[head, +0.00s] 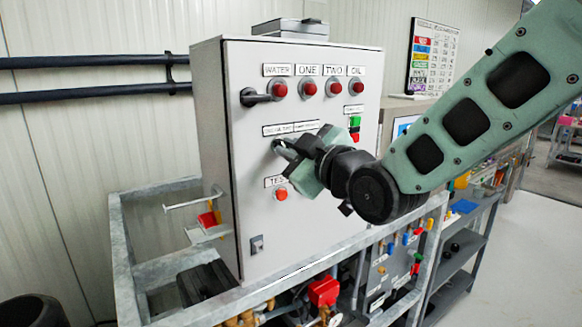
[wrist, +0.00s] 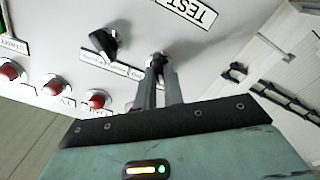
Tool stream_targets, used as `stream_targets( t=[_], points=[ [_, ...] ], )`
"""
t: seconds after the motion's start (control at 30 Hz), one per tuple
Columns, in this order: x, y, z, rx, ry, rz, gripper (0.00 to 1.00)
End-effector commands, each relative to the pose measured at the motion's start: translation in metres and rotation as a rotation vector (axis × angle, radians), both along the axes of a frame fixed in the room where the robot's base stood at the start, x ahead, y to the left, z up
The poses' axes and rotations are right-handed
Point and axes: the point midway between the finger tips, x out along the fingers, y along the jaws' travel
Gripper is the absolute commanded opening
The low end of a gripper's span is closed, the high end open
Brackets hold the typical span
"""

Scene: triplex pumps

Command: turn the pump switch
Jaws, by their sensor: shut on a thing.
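The pump switch (wrist: 155,57) is on the face of the grey control cabinet (head: 320,245), below a long label strip and above the TEST label (head: 275,181). My gripper (head: 281,149) is at the cabinet face, and its two narrow fingers are close together. In the wrist view, my gripper (wrist: 160,72) is shut on the switch at the fingertips. The fingers hide most of the switch, so its turned position cannot be told. A second black switch (wrist: 103,42) sits beside it, apart from the fingers.
A black lever handle (head: 255,97) sticks out at the cabinet's upper left. Red lamps (head: 308,89) line the top, and a red button (head: 281,194) is below my gripper. A metal frame (head: 130,270) surrounds the cabinet base. Open floor (head: 510,260) lies at right.

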Motion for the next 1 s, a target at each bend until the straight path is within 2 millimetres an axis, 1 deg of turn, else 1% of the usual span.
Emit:
stream_targets(
  t=[0.03,0.33,0.77,0.8,0.87,0.9,1.0],
  points=[
    [-0.0003,0.0004,-0.0024,-0.017,-0.017,0.001,0.00],
    [-0.0004,0.0005,-0.0005,-0.091,-0.063,0.001,0.00],
    [-0.0003,0.0006,0.0005,-0.101,-0.069,0.001,0.00],
    [-0.0003,0.0006,0.0006,-0.101,-0.069,0.001,0.13],
    [-0.0003,0.0006,0.0005,-0.101,-0.069,0.001,0.29],
    [-0.0003,0.0007,0.0004,-0.101,-0.069,0.001,0.32],
    [-0.0003,0.0006,0.0002,-0.101,-0.069,0.001,0.32]
  ],
)
